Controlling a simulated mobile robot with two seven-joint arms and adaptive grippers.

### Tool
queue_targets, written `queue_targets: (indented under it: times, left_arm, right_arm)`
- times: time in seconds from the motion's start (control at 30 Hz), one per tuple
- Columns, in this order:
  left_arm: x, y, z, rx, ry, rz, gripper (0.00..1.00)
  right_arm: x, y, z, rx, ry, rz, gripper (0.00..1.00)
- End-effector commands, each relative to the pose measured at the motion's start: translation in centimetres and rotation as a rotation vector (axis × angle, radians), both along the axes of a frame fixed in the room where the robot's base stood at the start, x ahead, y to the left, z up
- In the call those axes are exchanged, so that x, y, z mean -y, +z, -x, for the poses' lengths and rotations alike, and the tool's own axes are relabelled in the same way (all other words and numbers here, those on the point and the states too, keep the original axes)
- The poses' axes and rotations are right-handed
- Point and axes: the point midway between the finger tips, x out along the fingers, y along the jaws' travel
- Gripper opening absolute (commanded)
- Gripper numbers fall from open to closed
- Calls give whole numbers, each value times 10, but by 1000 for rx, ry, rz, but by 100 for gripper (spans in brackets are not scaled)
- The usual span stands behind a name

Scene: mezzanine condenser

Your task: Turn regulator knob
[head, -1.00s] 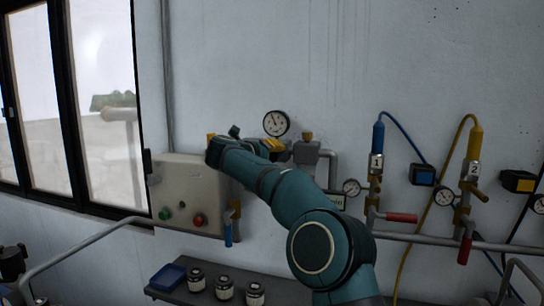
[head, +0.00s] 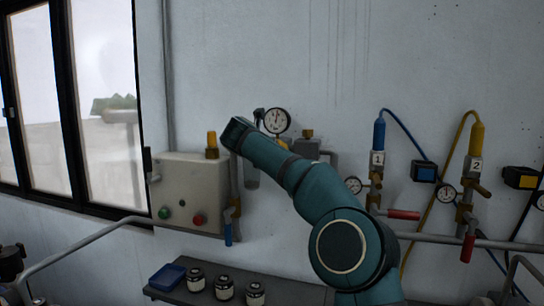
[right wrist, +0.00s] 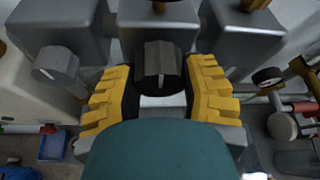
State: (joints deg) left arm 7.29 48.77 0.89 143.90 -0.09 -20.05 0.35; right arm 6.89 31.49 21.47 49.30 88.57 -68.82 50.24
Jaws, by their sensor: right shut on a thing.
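The dark grey regulator knob (right wrist: 160,68) has a pale line on its face and sits between the two yellow fingers of my right gripper (right wrist: 160,88) in the right wrist view. The gripper is shut on it. In the head view my right arm hides the knob, and only a little yellow of the gripper (head: 284,145) shows below the gauge. The round white gauge (head: 277,121) stands above the regulator, its needle pointing roughly straight up. My left gripper is not in view.
A lighter grey knob (right wrist: 55,65) is left of the held one. A beige control box (head: 190,188) with green and red buttons is left of my arm. Numbered blue and yellow hose fittings are at right. A shelf below holds several jars and a blue tray (head: 167,274).

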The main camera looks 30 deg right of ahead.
Motion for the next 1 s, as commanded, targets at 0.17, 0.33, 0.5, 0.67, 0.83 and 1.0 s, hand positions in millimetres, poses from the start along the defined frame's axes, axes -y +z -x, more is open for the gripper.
queue_targets:
  times: [0.17, 0.33, 0.5, 0.67, 0.83, 1.0]
  left_arm:
    - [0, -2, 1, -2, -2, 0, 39]
    - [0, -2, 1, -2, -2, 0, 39]
    - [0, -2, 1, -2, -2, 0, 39]
    - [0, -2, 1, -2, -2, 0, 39]
    - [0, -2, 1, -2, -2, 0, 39]
    - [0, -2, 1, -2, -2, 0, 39]
  right_arm:
    - [2, 1, 1, 28, -2, -21, 9]
    - [1, 1, 0, 35, -2, -27, 9]
    - [1, 1, 0, 35, -1, -27, 9]
    - [1, 1, 0, 34, -1, -26, 64]
    - [1, 0, 0, 33, -1, -27, 77]
    - [0, 0, 0, 32, 0, -27, 77]
